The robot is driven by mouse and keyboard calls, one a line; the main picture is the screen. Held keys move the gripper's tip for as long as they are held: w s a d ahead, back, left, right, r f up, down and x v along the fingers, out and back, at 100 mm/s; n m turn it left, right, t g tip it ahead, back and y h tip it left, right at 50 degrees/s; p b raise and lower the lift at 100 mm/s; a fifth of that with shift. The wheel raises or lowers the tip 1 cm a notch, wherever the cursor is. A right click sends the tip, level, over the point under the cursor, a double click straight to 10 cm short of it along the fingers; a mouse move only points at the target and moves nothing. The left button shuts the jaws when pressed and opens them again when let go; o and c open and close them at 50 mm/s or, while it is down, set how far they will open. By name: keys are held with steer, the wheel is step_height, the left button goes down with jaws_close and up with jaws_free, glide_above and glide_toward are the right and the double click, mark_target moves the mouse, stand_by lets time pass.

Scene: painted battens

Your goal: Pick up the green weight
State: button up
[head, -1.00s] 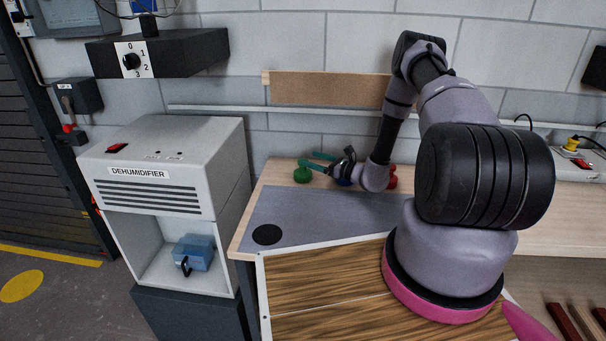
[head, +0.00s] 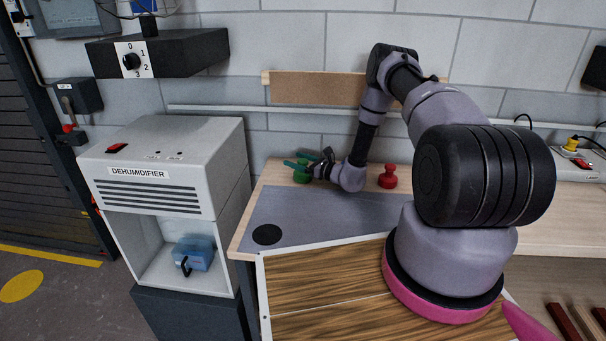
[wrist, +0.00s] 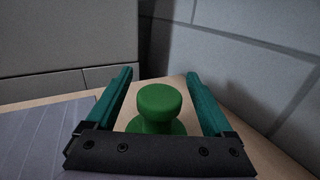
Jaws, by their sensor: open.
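The green weight (wrist: 160,104) has a round knob on a wider base and stands upright on the wooden bench top. In the wrist view it sits between the two teal fingers of my gripper (wrist: 160,95), which are apart, with a gap on each side. In the head view the green weight (head: 301,174) is partly hidden behind the fingers of my gripper (head: 298,165) at the back left of the bench. The base's lower part is hidden by the gripper's dark bar in the wrist view.
A red weight (head: 388,177) stands to the right of my arm on the bench. A grey mat (head: 320,215) with a black disc (head: 267,235) lies in front. A dehumidifier (head: 165,165) stands to the left, and the block wall is close behind.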

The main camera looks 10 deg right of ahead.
jaws_close()
steer(key=shift+r, duration=0.1)
